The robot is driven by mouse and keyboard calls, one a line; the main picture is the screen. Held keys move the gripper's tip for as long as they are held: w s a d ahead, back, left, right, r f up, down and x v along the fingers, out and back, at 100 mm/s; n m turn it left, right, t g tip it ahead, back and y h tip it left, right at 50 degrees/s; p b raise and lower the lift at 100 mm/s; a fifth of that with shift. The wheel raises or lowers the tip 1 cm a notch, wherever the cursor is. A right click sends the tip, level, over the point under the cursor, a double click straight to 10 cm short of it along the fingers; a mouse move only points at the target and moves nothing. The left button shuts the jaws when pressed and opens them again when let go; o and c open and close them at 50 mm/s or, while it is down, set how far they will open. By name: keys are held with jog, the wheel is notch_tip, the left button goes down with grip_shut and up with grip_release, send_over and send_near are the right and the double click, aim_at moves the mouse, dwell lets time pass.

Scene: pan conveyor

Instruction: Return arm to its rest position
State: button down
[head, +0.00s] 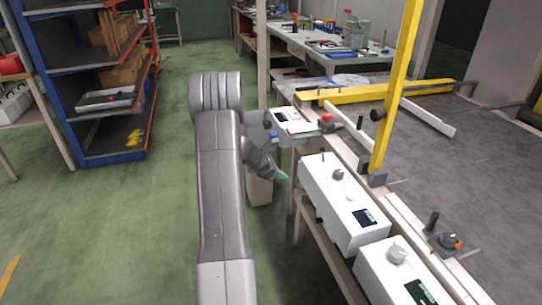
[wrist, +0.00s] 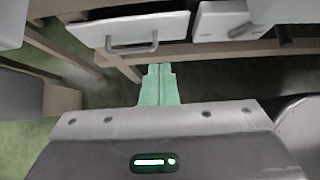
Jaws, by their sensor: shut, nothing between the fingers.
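My arm (head: 222,190) shows in the head view, reaching forward and bending to the right at its far end. My gripper (head: 282,176) is beside the near edge of the machine bench, apart from the white control boxes. In the wrist view its two green fingers (wrist: 159,84) are together and shut, with nothing between them.
White control boxes (head: 338,205) line the bench edge close to the right of my arm. A yellow frame (head: 392,100) stands over the grey conveyor surface (head: 440,165). A blue shelf rack (head: 62,95) stands at left. Green floor (head: 120,215) is clear left of my arm.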

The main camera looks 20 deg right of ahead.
dwell(0.3)
jog(key=d+r+b+x, duration=0.1)
jog(key=d+r+x, duration=0.1)
jog(key=x, duration=1.1)
jog(key=shift+a, duration=0.1)
